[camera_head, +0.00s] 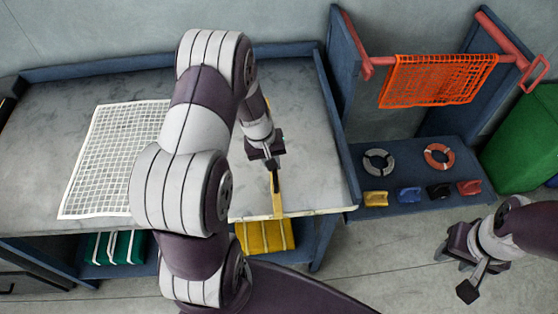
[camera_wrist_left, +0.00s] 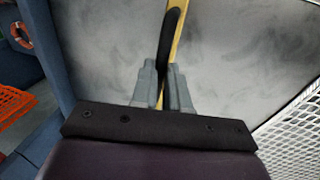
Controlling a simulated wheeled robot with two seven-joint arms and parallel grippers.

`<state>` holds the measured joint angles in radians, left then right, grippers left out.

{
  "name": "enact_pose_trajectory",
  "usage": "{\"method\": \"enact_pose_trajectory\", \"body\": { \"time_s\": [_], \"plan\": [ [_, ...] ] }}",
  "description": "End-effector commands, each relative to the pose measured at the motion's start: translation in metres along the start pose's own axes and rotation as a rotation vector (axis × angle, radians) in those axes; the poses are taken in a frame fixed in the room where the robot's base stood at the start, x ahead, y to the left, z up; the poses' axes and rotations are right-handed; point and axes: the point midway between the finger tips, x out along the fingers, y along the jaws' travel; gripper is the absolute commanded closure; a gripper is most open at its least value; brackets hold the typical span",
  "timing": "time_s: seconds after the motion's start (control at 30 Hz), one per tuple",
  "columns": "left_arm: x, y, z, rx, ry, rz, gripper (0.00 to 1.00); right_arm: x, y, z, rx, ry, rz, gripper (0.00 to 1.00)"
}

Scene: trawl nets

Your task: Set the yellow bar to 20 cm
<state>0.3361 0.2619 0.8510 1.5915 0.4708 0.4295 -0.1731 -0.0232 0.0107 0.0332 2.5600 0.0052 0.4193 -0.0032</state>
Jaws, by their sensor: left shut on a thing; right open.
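The yellow bar (camera_head: 277,195) lies over the grey worktop near its front edge, running front to back, with a dark grip along it. My left gripper (camera_head: 271,164) reaches down onto the bar from above. In the left wrist view the fingers (camera_wrist_left: 162,88) are shut around the yellow bar (camera_wrist_left: 177,22), by the black grip (camera_wrist_left: 168,45). No scale or 20 cm mark is readable. My right gripper (camera_head: 456,274) is open and empty over the floor at the lower right, well away from the bar.
White netting (camera_head: 105,150) lies on the worktop (camera_head: 305,120), left of my left arm. Orange netting (camera_head: 435,80) hangs from a red rail at the right. Below it, a blue shelf (camera_head: 410,165) holds two rings and several small coloured blocks. A green container (camera_head: 525,145) stands far right.

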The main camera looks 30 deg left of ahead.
Motion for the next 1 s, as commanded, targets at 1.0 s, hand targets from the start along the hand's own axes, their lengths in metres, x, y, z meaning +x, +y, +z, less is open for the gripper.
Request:
{"method": "enact_pose_trajectory", "body": {
  "time_s": [1.0],
  "plan": [
    [-0.090,0.000,-0.002,-0.001,0.007,0.002,0.60,0.005,0.000,0.001,0.000,0.000,0.000,0.57]
  ]
}}
